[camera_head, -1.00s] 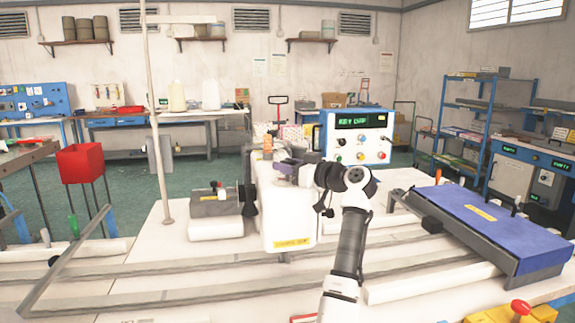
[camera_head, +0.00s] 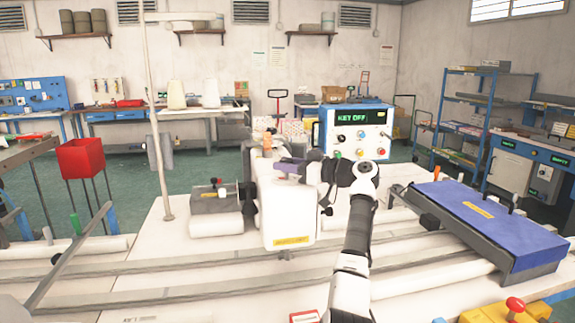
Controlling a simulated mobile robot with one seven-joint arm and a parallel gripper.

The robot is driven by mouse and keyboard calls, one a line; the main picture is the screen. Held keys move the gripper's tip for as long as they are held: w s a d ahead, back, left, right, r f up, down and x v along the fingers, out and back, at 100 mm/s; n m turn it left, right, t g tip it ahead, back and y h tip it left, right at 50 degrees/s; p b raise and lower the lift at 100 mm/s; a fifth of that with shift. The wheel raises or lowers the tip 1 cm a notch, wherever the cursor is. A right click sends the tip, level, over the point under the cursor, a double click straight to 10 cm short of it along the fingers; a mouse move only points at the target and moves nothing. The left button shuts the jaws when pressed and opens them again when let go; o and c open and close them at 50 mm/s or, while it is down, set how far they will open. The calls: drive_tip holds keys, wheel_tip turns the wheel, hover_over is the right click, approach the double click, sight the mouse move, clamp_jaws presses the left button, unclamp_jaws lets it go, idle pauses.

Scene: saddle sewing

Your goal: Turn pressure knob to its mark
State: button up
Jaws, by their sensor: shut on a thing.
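The white sewing machine (camera_head: 287,225) stands on the table in the middle of the head view, with a yellow label low on its front. An orange part (camera_head: 267,143) stands on top of its head. My gripper (camera_head: 287,166), with purple-grey fingers, reaches in from the right to the upper part of the machine head. It is shut on a small part there, apparently the pressure knob, which the fingers and wrist mostly hide. The knob's mark cannot be made out.
A control box (camera_head: 356,132) with a lit green display reading "KEY OFF" and coloured buttons stands behind my wrist. A blue-topped unit (camera_head: 490,225) lies at right. Long rails cross the table in front. A grey block (camera_head: 215,202) with a small lever sits left of the machine.

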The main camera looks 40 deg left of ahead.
drive_tip(key=o, duration=1)
drive_tip(key=shift+c, duration=0.2)
drive_tip(key=shift+d, duration=0.1)
drive_tip(key=b+v, duration=0.4)
drive_tip(key=v, duration=0.9)
drive_tip(key=shift+d+b, duration=0.3)
drive_tip(key=shift+w, duration=0.1)
